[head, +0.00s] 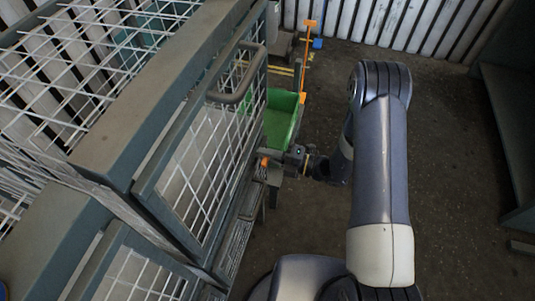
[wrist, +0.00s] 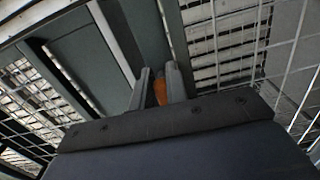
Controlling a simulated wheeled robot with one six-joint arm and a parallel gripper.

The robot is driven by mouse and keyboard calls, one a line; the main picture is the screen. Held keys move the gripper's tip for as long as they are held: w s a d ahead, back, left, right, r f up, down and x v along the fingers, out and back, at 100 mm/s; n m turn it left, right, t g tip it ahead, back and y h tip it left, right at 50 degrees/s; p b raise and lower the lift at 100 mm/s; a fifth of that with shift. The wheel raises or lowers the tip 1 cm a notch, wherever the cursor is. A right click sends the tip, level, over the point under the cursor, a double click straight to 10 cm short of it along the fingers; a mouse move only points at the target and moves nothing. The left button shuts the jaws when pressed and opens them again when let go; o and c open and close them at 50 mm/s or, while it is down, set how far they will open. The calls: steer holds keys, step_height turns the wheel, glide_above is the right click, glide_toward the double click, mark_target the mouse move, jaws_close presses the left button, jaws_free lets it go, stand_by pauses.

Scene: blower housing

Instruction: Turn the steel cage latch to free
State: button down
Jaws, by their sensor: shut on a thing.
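The steel cage (head: 185,165) of grey frames and white wire mesh fills the left of the head view. An orange piece (head: 264,162), seemingly the latch's handle, shows low on the cage's right side. My gripper (head: 276,159) reaches it from the right. In the wrist view the two grey fingers of my gripper (wrist: 159,84) stand on either side of the orange piece (wrist: 160,92), shut on it. The rest of the latch is hidden, so I cannot tell its turn position.
A grey bar handle (head: 238,78) juts from the cage door. A green bin (head: 281,118) stands just behind my gripper, with an upright orange bar (head: 306,60) beyond it. A grey-green cabinet (head: 507,125) stands at the right. Open floor (head: 455,150) lies right of my arm.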

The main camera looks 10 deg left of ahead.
steer(key=c, duration=1.5)
jaws_free()
steer(key=shift+o, duration=0.5)
steer(key=shift+f, duration=0.1)
steer(key=shift+s+d, duration=0.1)
